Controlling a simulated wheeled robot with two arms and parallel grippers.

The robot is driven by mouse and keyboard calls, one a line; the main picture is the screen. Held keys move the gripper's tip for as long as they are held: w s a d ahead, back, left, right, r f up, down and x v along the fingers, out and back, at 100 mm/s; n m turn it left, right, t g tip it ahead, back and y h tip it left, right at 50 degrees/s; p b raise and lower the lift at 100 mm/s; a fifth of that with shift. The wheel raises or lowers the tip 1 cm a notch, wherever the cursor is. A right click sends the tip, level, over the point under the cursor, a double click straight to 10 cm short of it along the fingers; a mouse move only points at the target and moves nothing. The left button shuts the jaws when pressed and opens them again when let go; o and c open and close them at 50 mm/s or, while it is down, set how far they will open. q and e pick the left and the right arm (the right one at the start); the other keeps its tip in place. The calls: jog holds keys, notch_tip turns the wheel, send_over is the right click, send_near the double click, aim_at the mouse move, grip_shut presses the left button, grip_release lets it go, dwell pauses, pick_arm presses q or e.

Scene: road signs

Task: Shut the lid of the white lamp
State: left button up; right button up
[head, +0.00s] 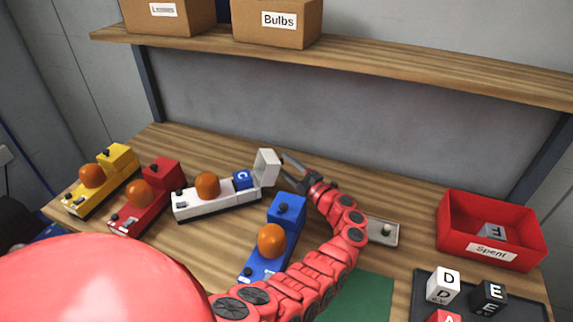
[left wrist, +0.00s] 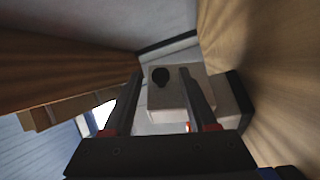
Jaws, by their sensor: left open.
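The white lamp (head: 215,206) lies on the bench with an orange dome on it. Its lid (head: 266,167) stands open, tipped up at the lamp's right end. A blue block marked C (head: 242,179) sits in the open compartment. My left gripper (head: 287,168) is open just right of the raised lid, fingers pointing at its outer face. In the left wrist view the pale lid (left wrist: 178,98) with a dark knob (left wrist: 160,77) shows between and beyond the open fingers (left wrist: 163,75); contact cannot be told. My right gripper is not in view.
Red (head: 146,202) and yellow (head: 102,181) lamps stand left, and a blue lamp (head: 288,218) stands in front, close beside my arm. A grey tray (head: 384,232), a red Spent bin (head: 491,229) and a dark tray of blocks (head: 424,301) are right. A shelf (head: 350,58) overhangs the back.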

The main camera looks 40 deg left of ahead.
pick_arm(q)
grip_shut()
dwell(0.3)
dwell(1.2)
